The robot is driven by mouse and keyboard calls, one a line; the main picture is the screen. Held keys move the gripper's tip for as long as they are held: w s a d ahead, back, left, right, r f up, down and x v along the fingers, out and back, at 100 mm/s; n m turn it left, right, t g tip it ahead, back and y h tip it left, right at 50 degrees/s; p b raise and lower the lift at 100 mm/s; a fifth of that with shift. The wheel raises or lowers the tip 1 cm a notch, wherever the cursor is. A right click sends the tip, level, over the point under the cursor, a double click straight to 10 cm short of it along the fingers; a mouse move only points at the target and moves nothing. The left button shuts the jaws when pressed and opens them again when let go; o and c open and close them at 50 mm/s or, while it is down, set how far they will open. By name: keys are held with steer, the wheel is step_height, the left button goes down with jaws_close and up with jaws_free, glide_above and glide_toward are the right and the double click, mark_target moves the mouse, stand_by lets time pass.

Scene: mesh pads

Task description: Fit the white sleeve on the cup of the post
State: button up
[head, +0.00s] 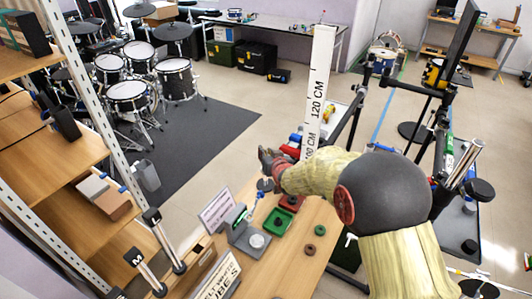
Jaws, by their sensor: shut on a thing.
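My arm reaches in from the lower right, over the wooden table (295,262). My gripper (267,163) is the small dark end at the arm's left tip, above the far part of the table. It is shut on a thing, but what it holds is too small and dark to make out. I cannot pick out the white sleeve with certainty. A small white round piece (257,240) sits on a grey stand (241,232) below and left of the gripper. I cannot tell whether this stand is the post with the cup.
A green tray (279,224) and a red tray (291,202) lie right of the grey stand. Black-topped uprights (152,217) and a sign (216,280) stand at the near left. A tall white ruler (319,85) rises behind.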

steer(key=shift+f+b, duration=2.25)
steer(key=shift+f, duration=0.6)
steer(key=o, duration=0.8)
steer(key=shift+c, duration=0.2)
steer(key=v, duration=1.2)
